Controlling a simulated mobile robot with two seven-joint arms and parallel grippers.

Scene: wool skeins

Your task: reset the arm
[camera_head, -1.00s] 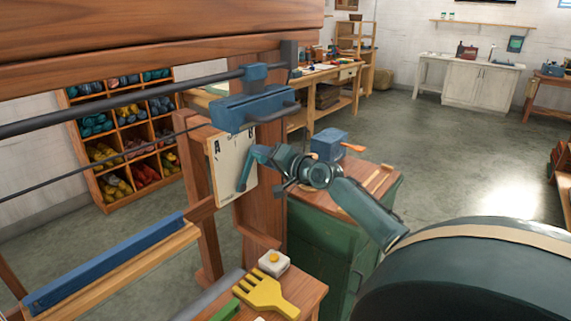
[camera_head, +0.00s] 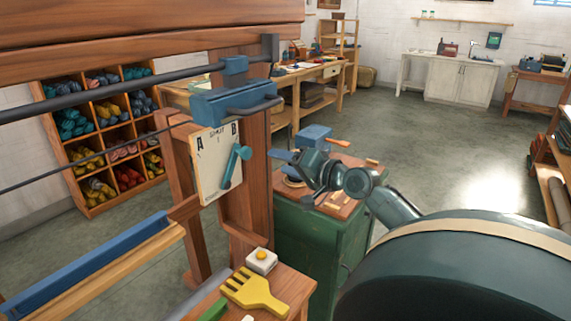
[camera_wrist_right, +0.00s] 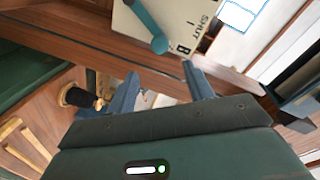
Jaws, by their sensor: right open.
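A cream board (camera_head: 212,172) marked A, SHUT and B hangs on the wooden loom post. A teal lever (camera_head: 234,168) with a round knob is mounted on it, its top leaning right, below the B. In the right wrist view the lever (camera_wrist_right: 146,22) ends in a knob near the B. My right gripper (camera_head: 282,164) is to the right of the board, apart from the lever. In the wrist view the gripper (camera_wrist_right: 163,92) is open, with nothing between its fingers. My left gripper is not in view.
A green cabinet (camera_head: 316,245) with a blue-and-orange tool (camera_head: 316,136) on top stands behind my right arm. A yellow comb (camera_head: 254,292) and a white block with a yellow button (camera_head: 261,259) lie on a small wooden stand. The floor on the right is clear.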

